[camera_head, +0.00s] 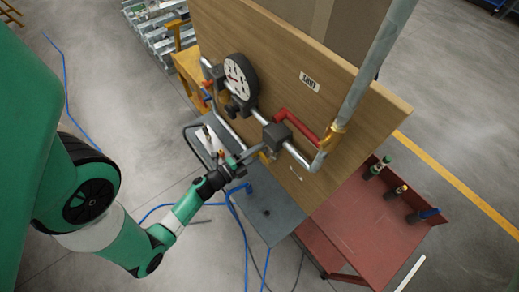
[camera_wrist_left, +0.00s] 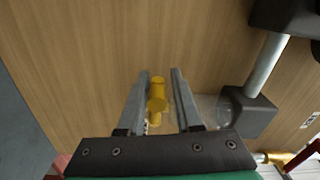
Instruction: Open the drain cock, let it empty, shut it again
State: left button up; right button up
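The drain cock (camera_wrist_left: 157,98) is a small yellow fitting seen in the left wrist view in front of the wooden board. In the head view a small yellow part (camera_head: 267,156), apparently the same cock, shows under the pipe block, partly hidden. My left gripper (camera_head: 246,155) reaches in from the left, just below the pipework. In the left wrist view its fingers (camera_wrist_left: 161,76) are apart, one on each side of the cock, with gaps visible; contact is not seen. Whether the cock is open or shut I cannot tell. My right gripper is not in view.
A round gauge (camera_head: 240,77), a red lever (camera_head: 297,122) and grey pipes are mounted on the wooden board (camera_head: 350,85). A grey cart (camera_head: 272,222) stands below. A red table (camera_head: 372,225) with several bottles is at the right. Blue hoses (camera_head: 234,215) lie on the floor.

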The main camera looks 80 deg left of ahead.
pick_arm(q)
jog(key=shift+o, duration=1.1)
jog(key=shift+f, duration=0.1)
jog(key=shift+s, duration=0.15)
jog(key=v, duration=1.1)
jog(key=shift+p, duration=0.3)
jog(key=shift+s+d, duration=0.15)
